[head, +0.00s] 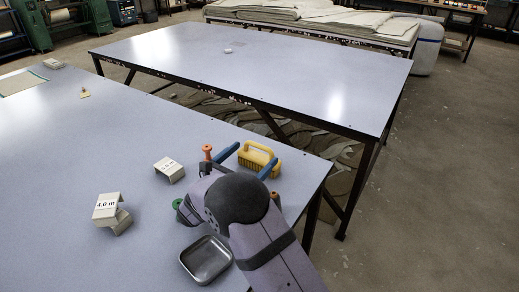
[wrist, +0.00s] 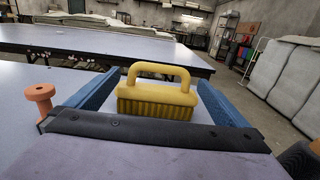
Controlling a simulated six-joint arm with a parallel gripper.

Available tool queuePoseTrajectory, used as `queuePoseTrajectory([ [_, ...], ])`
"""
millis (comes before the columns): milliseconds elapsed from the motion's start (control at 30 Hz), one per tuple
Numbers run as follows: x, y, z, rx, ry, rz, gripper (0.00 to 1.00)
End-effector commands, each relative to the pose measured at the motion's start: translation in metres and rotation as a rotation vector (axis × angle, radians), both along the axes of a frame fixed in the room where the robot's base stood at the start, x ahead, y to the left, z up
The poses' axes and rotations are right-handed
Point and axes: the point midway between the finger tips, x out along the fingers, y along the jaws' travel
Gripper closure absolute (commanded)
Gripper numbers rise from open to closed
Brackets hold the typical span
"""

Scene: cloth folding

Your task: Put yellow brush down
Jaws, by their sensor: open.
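The yellow brush (head: 258,158) stands upright on the near table (head: 60,165), close to its right corner, with its handle on top. It also shows in the wrist view (wrist: 158,92). My gripper (head: 248,160) is open, with one blue finger on each side of the brush. In the wrist view the fingers (wrist: 158,98) stand apart from the brush, with a gap on both sides.
An orange spool (head: 207,152) stands just left of my gripper. A green spool (head: 178,204), a metal tray (head: 206,259) and two labelled beige blocks, one marked 4.0 m (head: 107,207), the other smaller (head: 169,170), lie nearby. The table's middle left is clear. A second table (head: 260,70) stands behind.

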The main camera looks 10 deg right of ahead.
Motion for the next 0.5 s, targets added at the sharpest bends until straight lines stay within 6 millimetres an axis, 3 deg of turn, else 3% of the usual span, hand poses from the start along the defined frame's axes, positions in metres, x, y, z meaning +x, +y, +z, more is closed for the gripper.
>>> queuePoseTrajectory([
  [200,-0.020,0.021,0.000,0.000,0.000,0.001,0.00],
  [500,-0.028,0.027,0.000,-0.001,0.001,-0.001,0.00],
])
